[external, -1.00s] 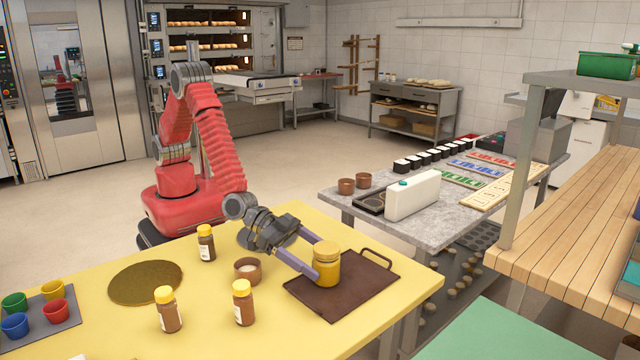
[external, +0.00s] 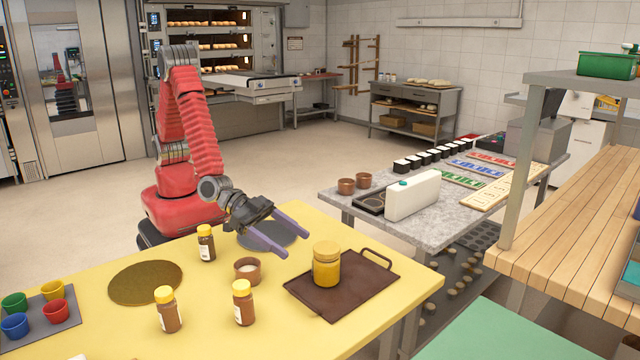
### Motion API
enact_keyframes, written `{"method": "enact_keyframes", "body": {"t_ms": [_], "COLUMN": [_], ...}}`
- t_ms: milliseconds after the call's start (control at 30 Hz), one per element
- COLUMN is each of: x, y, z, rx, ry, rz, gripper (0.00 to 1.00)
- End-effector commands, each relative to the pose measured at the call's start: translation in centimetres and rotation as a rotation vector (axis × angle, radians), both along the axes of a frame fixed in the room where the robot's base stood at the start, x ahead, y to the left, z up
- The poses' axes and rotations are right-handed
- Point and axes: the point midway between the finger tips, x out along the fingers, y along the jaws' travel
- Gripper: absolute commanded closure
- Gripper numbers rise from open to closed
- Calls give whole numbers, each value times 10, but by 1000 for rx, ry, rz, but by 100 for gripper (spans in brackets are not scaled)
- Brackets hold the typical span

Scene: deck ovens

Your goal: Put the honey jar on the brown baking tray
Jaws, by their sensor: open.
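The honey jar (external: 326,266), golden with a yellow lid, stands upright on the brown baking tray (external: 351,296), left of the tray's middle. The tray lies on the yellow table, with its handle at the back right. My gripper (external: 297,242) is open and empty. It is behind and to the left of the jar, apart from it, over a dark grey round disc (external: 272,234).
Brown jars with yellow lids stand at the back (external: 206,243), front left (external: 168,309) and front middle (external: 243,303). A brown cup (external: 247,270) stands left of the tray. A round golden-brown mat (external: 146,282) and coloured cups (external: 54,312) are at the left.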

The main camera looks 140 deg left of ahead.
Motion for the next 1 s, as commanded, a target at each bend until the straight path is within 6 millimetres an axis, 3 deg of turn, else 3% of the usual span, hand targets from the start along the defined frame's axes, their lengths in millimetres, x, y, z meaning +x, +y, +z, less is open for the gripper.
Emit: {"method": "enact_keyframes", "body": {"t_ms": [467, 767, 1000], "x": [0, -18, -51], "y": [-2, -28, -53], "z": [6, 51, 92], "rx": [-8, -90, -153], "ry": [1, 45, 111], "rz": [-10, -112, -214], "gripper": [26, 26, 26]}}
